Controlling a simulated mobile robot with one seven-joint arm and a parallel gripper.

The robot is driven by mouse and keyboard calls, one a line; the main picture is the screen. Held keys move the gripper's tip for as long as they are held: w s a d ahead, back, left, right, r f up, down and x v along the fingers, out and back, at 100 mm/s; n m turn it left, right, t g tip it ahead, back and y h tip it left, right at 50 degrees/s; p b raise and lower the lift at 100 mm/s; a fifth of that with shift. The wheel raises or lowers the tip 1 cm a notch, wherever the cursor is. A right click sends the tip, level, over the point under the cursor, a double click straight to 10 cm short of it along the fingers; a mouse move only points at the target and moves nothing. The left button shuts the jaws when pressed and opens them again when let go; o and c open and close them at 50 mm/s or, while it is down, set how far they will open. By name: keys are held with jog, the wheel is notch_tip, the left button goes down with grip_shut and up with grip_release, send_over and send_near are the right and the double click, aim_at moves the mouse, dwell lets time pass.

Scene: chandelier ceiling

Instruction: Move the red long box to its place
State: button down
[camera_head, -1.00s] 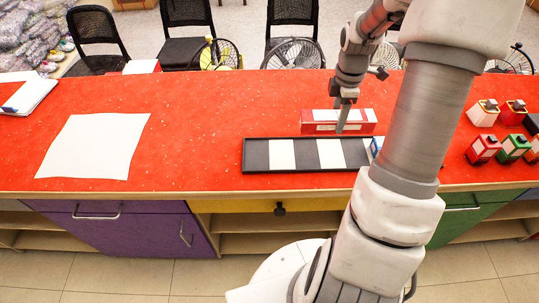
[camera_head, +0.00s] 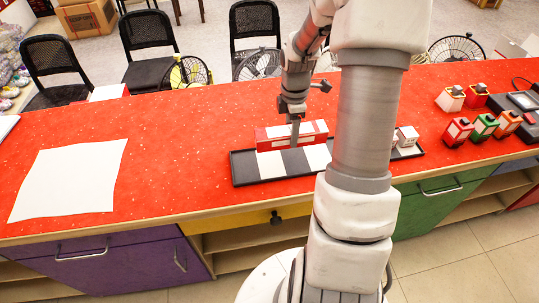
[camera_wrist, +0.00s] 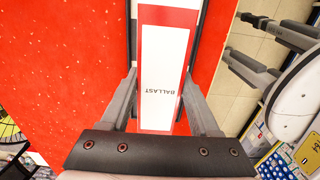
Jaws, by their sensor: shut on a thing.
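The red long box (camera_head: 268,138) is red with white label panels. My gripper (camera_head: 295,143) is shut on it near its middle. The box is level, lengthwise along the back edge of the black tray (camera_head: 240,172), and hides part of its back rim; I cannot tell if it touches. The tray has alternating white and dark cells and bears small white blocks (camera_head: 406,137) at its right end. In the wrist view, the box's white top (camera_wrist: 163,55) reads "BALLAST" and lies between the two fingers of my gripper (camera_wrist: 160,88).
A white sheet (camera_head: 70,180) lies at left on the red counter (camera_head: 180,130). Several small coloured boxes (camera_head: 485,126) and a dark device (camera_head: 525,102) stand at right. Chairs (camera_head: 148,45) and fans (camera_head: 190,72) are behind the counter. My arm hides part of the tray.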

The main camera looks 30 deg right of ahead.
aim_at(271, 133)
jog(key=a+f, duration=0.1)
jog(key=a, duration=0.1)
jog(key=w+a+f, duration=0.1)
jog(key=a+f, duration=0.1)
jog(key=a, duration=0.1)
jog(key=shift+w+a+f, duration=0.2)
jog(key=shift+a+f, duration=0.05)
jog(key=shift+a, duration=0.1)
jog(key=shift+f+b, duration=0.45)
jog(key=shift+f, duration=1.55)
jog(key=shift+f, duration=0.1)
jog(key=shift+c, duration=0.6)
grip_release()
notch_tip(271, 133, up, 11)
jog(key=shift+f+p, duration=0.1)
jog(key=shift+p, duration=0.6)
jog(key=shift+r, duration=0.7)
jog(key=shift+a+r, duration=0.1)
